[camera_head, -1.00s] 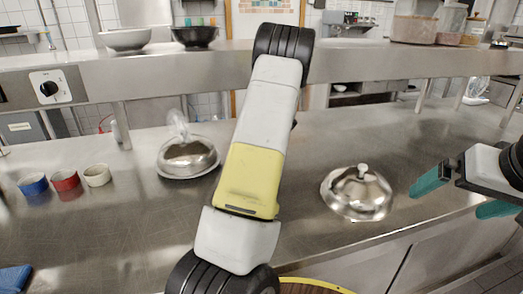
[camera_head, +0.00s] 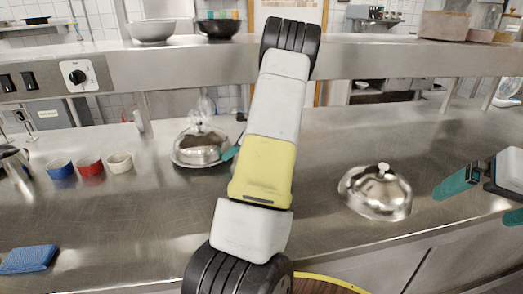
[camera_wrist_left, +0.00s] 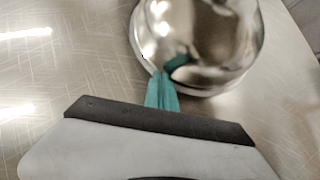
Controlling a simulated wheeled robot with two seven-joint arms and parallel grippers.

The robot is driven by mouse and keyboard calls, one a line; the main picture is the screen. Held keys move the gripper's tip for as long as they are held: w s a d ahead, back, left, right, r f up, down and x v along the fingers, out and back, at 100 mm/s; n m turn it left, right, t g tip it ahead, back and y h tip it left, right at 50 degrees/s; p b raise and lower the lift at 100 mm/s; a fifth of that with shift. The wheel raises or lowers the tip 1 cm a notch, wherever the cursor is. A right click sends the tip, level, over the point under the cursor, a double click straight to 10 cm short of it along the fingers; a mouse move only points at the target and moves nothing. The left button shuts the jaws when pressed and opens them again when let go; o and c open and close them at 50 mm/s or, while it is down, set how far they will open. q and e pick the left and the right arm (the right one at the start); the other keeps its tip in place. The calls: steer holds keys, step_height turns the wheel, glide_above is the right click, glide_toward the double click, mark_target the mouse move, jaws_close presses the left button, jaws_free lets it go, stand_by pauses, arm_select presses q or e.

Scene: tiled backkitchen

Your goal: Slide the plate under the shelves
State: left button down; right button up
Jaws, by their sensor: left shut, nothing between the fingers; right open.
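The plate (camera_head: 178,162) lies on the steel counter at centre left, with a shiny metal cloche (camera_head: 200,148) on it. My left gripper (camera_head: 231,153) is shut and empty at the right side of the plate, partly hidden by my own arm. In the left wrist view, the closed teal fingers (camera_wrist_left: 162,90) reach the plate's rim (camera_wrist_left: 148,66) and overlap its edge; I cannot tell if they touch. The shelf (camera_head: 330,58) runs across behind the plate. My right gripper (camera_head: 482,198) is open and empty at the right edge, past a second cloche.
The second cloche (camera_head: 377,192) stands on the counter at the right. Blue (camera_head: 60,169), red (camera_head: 90,165) and cream (camera_head: 120,162) bowls stand left of the plate. A blue cloth (camera_head: 28,259) lies front left. A shelf post (camera_head: 148,105) stands behind the plate. Counter in front is clear.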

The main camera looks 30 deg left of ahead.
mark_target(219, 154)
arm_select(q)
steer(key=a, duration=0.2)
steer(key=s+a, duration=0.1)
steer(key=a, duration=0.1)
steer(key=shift+s, duration=0.1)
steer(key=shift+d, duration=0.15)
steer(key=shift+d, duration=0.35)
steer(key=d, duration=0.1)
steer(key=w+d, duration=0.1)
steer(key=shift+w+d, duration=0.1)
steer(key=shift+d, duration=0.3)
steer(key=v, duration=1)
steer(key=s+d+r+n+t+h, duration=0.3)
steer(key=s+d, duration=0.4)
steer(key=d, duration=0.3)
steer(key=s+d+r+n+t+h, duration=0.3)
steer(key=s+d+r+n, duration=0.3)
steer(key=d, duration=0.5)
steer(key=s+d+r+n+t+h, duration=0.2)
steer(key=s+d+r+n+h, duration=0.2)
steer(key=s+d, duration=0.5)
step_height(219, 154, up, 2)
steer(key=shift+s+d+n+t+h, duration=0.4)
steer(key=shift+d, duration=0.3)
